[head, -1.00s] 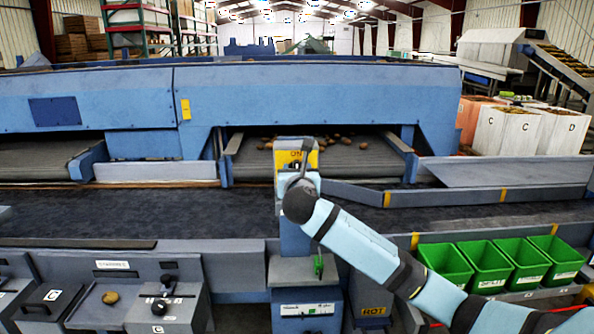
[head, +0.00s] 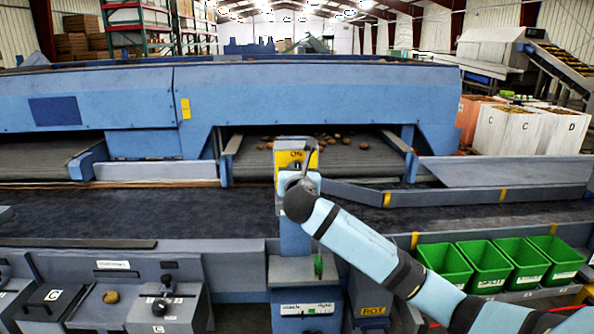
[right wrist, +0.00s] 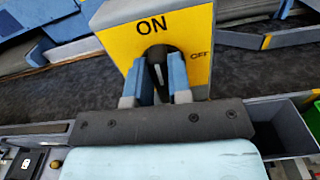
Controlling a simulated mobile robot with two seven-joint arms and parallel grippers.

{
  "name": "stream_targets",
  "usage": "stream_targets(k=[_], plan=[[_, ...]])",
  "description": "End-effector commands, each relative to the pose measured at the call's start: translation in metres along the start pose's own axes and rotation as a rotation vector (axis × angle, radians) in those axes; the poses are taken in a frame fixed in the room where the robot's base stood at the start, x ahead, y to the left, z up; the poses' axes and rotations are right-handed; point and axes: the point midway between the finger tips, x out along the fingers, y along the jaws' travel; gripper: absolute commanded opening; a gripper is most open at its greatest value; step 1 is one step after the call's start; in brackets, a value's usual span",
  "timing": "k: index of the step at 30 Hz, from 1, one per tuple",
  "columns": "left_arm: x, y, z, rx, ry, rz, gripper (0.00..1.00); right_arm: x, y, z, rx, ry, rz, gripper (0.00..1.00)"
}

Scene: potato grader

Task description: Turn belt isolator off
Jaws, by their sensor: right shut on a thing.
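The belt isolator is a yellow plate (head: 289,160) on a grey-blue post in the middle of the head view. In the right wrist view the yellow plate (right wrist: 199,23) shows ON at its top and OFF at its right. Its black rotary knob (right wrist: 159,67) has a white mark and stands roughly upright, lined up near ON. My right gripper (right wrist: 157,75) has its two blue-grey fingers on either side of the knob, shut on it. In the head view my right gripper (head: 304,173) partly covers the isolator. My left gripper is out of view.
A dark belt (head: 150,212) runs across behind the post. Several potatoes (head: 328,138) lie on the conveyor beyond. Green bins (head: 487,264) stand at right. A grey control console (head: 168,308) with levers is at lower left.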

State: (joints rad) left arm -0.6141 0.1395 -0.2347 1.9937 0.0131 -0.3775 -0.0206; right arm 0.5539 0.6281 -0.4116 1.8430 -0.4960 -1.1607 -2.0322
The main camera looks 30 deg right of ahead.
Motion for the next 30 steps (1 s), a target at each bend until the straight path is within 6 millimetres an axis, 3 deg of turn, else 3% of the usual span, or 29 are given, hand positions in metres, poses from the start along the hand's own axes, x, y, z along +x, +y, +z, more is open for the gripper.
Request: stream_targets(k=[18, 30], plan=[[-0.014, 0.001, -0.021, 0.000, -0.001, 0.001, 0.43, 0.000, -0.008, -0.002, 0.517, 0.004, -0.001, 0.00], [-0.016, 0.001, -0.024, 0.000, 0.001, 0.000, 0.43, 0.000, -0.013, -0.008, 0.898, 0.003, -0.002, 0.00]])
